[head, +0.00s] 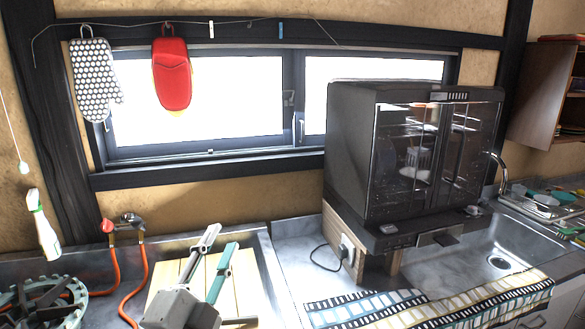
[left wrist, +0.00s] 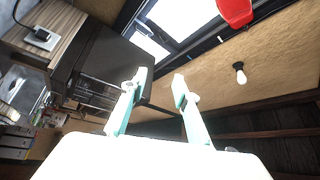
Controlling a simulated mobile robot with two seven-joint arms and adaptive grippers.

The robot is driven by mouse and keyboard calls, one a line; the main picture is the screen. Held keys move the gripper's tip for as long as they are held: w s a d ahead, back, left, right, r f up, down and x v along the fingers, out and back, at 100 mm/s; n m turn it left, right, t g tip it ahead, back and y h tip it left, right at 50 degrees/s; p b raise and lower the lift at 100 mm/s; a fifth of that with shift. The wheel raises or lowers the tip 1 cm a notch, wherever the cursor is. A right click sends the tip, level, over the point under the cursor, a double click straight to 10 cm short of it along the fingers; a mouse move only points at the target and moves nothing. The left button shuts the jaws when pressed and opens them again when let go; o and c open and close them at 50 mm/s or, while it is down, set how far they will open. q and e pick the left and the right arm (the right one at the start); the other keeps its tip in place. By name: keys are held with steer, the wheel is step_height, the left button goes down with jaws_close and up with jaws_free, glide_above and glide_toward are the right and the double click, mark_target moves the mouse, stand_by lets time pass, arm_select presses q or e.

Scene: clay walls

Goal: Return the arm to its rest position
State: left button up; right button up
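My left gripper (head: 221,239) is in the lower middle of the head view, over a pale slatted wooden board on the counter. Its two fingers are apart and point up and away, with nothing between them. In the left wrist view the same gripper (left wrist: 160,78) shows its two pale green fingers spread and empty. Most of my left arm is out of view. My right gripper is in neither view.
A dark glass-doored cabinet (head: 350,150) stands on the counter right of my gripper, beside a sink (head: 515,240). A gas burner (head: 45,300) and red hose (head: 122,270) are to the left. A red oven mitt (head: 172,80) hangs by the window.

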arm_select(q)
steer(key=s+a+f+n+g+y, duration=0.35)
steer(key=a+f, duration=0.35)
steer(key=f, duration=0.3)
steer(key=s+a+f+n+g+y, duration=0.2)
steer(key=a+f+n+g+y, duration=0.15)
steer(key=a+f, duration=0.45)
steer(key=s+a+f+n+g+y, duration=0.1)
steer(key=s+a+f+g, duration=0.3)
steer(key=s+f, duration=0.4)
steer(key=s+a+f+g+y, duration=0.1)
steer(key=s+a+f+g, duration=0.25)
steer(key=s+f, duration=0.35)
steer(key=d+f+n+t+h+b, duration=0.1)
steer(key=d+f+t+h+b, duration=0.1)
steer(key=d+f, duration=0.6)
steer(key=d+f+n+t+h+b, duration=0.2)
steer(key=d+f+h+b, duration=0.3)
steer(key=f, duration=0.9)
steer(key=d, duration=0.2)
steer(key=shift+w+d+b, duration=0.35)
steer(key=shift+d, duration=0.05)
